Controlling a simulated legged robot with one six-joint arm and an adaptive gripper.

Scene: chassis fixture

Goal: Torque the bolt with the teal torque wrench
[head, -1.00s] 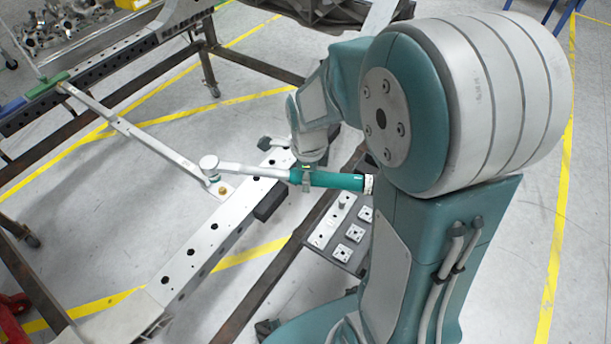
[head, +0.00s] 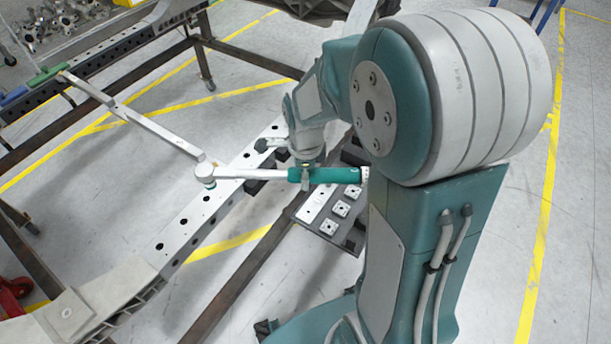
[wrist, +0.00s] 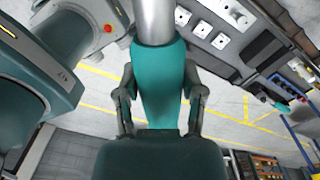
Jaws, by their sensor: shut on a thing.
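The torque wrench has a teal handle (head: 338,175) and a silver shaft that runs left to a round head (head: 205,171). The head is over the perforated chassis beam (head: 225,192), with a small teal socket below it. The bolt is not visible; the head and socket cover that part of the beam. I cannot tell whether the socket sits on it. My gripper (head: 306,178) is shut on the teal handle near the shaft end and holds the wrench roughly level. In the wrist view the handle (wrist: 160,75) lies between both fingers of my gripper (wrist: 161,98).
A grey panel with square white fittings (head: 330,227) lies below the handle, beyond the beam. A cross rail (head: 140,118) joins the beam near the wrench head. Dark steel frame bars (head: 245,275) run alongside. Floor with yellow lines is open at the right.

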